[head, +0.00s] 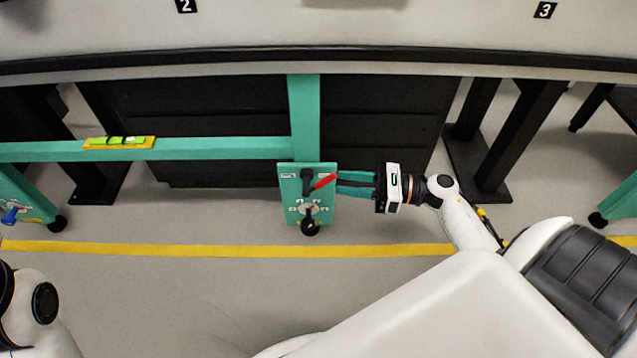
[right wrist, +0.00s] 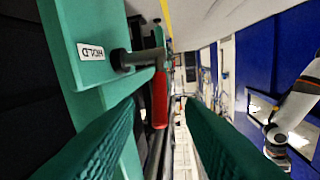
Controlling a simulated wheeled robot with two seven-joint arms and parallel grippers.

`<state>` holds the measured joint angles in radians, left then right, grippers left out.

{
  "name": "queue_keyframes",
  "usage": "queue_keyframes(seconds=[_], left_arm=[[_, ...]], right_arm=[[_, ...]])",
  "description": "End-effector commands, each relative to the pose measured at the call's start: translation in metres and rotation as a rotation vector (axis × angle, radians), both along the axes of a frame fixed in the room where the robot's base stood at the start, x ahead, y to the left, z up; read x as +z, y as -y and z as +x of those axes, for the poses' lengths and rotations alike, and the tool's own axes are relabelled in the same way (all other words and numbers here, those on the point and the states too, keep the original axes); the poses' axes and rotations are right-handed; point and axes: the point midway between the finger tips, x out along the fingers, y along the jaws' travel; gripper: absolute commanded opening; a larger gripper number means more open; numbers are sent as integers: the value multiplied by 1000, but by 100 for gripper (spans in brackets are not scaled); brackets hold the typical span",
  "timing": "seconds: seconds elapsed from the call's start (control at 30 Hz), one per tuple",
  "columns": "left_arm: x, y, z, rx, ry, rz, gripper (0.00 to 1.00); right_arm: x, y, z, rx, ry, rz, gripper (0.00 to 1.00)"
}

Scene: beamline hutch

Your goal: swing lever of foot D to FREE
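A teal foot plate (head: 288,211) hangs at the bottom of the teal post, with a black pivot (head: 308,180) and a red-handled lever (head: 326,181). The red handle points right and slightly up from the pivot. My right gripper (head: 340,183) comes from the right, its fingertips close to the handle's end. In the right wrist view, its two teal fingers are apart and the red handle (right wrist: 160,100) shows between and beyond their tips; contact cannot be told. A HOLD label (right wrist: 91,51) is on the plate. The foot's letter is not readable. My left gripper is out of view.
A teal beam (head: 220,148) runs left from the post and carries a yellow-green level (head: 120,142). Another foot with a blue lever (head: 12,216) stands at far left. Black table legs (head: 490,150) stand behind at right. A yellow floor line (head: 180,249) crosses in front.

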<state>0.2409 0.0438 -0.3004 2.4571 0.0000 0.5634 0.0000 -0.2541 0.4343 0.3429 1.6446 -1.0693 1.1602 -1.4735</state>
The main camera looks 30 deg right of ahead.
Motion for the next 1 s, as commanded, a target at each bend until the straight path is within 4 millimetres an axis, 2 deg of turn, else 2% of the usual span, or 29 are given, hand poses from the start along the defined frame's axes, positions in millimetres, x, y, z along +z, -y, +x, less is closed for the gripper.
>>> queue_keyframes(seconds=[0.1,0.3,0.5,0.77,1.0], left_arm=[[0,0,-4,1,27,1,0],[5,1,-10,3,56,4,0],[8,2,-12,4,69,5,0],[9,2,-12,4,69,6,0],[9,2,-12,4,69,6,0]], right_arm=[[-2,-20,16,-1,4,3,35],[-2,-43,36,-1,1,4,35],[-1,-53,44,-1,-1,3,35],[0,-54,44,-2,-3,3,35],[-1,-53,44,-2,-3,3,0]])
